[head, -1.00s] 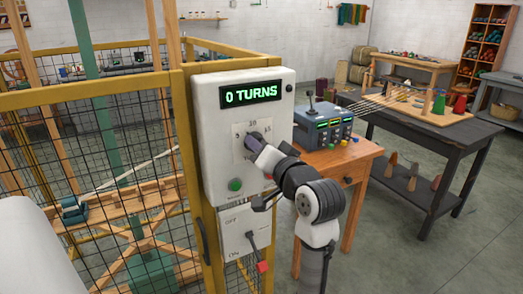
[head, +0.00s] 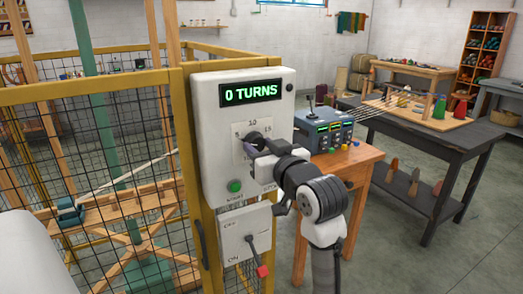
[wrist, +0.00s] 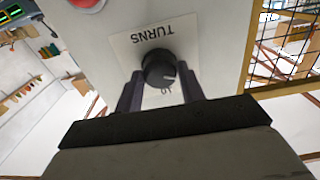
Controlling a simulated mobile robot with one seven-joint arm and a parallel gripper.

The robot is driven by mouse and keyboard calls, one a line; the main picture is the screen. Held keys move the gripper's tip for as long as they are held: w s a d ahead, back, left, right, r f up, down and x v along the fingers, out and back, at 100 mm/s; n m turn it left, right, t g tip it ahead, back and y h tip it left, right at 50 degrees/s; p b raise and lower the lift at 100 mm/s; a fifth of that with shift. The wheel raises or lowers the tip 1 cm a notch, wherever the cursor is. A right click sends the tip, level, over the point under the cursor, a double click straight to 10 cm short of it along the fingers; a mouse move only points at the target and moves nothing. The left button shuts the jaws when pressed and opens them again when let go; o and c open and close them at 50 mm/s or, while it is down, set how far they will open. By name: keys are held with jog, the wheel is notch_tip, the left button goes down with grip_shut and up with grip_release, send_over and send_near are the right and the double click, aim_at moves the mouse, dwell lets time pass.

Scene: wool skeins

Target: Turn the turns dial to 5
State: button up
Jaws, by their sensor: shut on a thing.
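The turns dial (wrist: 156,64) is a black round knob on a white plate marked TURNS on the control box. In the head view the dial (head: 254,137) is partly behind my gripper (head: 260,145). In the wrist view my gripper (wrist: 160,88) has one finger on each side of the knob, closed on it. A pale mark on the knob faces the numeral at the bottom of the wrist view, which looks like 0. The green display (head: 250,93) reads 0 TURNS.
A green button (head: 235,186) sits below the dial. A switch box (head: 245,233) with a red-tipped lever hangs under it. A yellow mesh fence (head: 90,130) stands left. A wooden table (head: 355,165) with a blue control unit (head: 324,128) stands close on the right.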

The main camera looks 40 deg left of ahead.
dwell(0.5)
jog(key=o, duration=1)
jog(key=shift+d, duration=0.1)
jog(key=b+v, duration=0.2)
jog(key=v, duration=1.1)
jog(key=shift+s+d, duration=0.25)
jog(key=shift+d, duration=0.05)
